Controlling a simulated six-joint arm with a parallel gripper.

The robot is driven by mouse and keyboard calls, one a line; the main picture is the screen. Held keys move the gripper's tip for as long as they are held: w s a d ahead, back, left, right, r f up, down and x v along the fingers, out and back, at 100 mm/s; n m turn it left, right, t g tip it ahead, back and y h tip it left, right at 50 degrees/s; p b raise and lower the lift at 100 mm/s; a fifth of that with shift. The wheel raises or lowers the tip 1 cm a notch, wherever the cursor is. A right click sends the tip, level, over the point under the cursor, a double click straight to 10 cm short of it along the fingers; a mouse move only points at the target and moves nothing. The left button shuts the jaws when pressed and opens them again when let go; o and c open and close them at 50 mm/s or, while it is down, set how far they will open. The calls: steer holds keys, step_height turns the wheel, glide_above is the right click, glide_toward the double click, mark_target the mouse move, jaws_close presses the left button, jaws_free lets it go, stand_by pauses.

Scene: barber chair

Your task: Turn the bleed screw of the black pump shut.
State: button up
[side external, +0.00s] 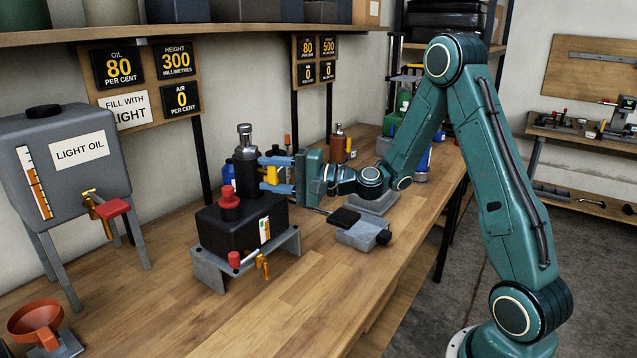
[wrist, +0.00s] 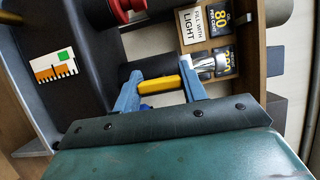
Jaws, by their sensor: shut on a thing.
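The black pump (side external: 220,226) stands on a grey metal bracket on the bench. It has a black column with a metal rod on top, and a red cap (side external: 229,203). My gripper (side external: 268,174) is level beside the column, its blue fingers shut on a yellow piece (wrist: 160,85), seemingly the bleed screw. The yellow piece spans between the fingertips in the wrist view, close to the black column (wrist: 140,70). Its joint with the pump is hidden, and how far it is turned cannot be told.
A light oil tank (side external: 75,150) with a red-handled tap stands at left, an orange funnel (side external: 36,318) below it. The near board (side external: 146,79) reads oil 80, height 300, air 0. A grey block (side external: 362,236) lies right of the pump.

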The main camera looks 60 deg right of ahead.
steer(key=o, duration=1)
steer(key=shift+s+d, duration=0.1)
steer(key=shift+s, duration=0.05)
steer(key=v, duration=0.5)
steer(key=shift+r, duration=3.5)
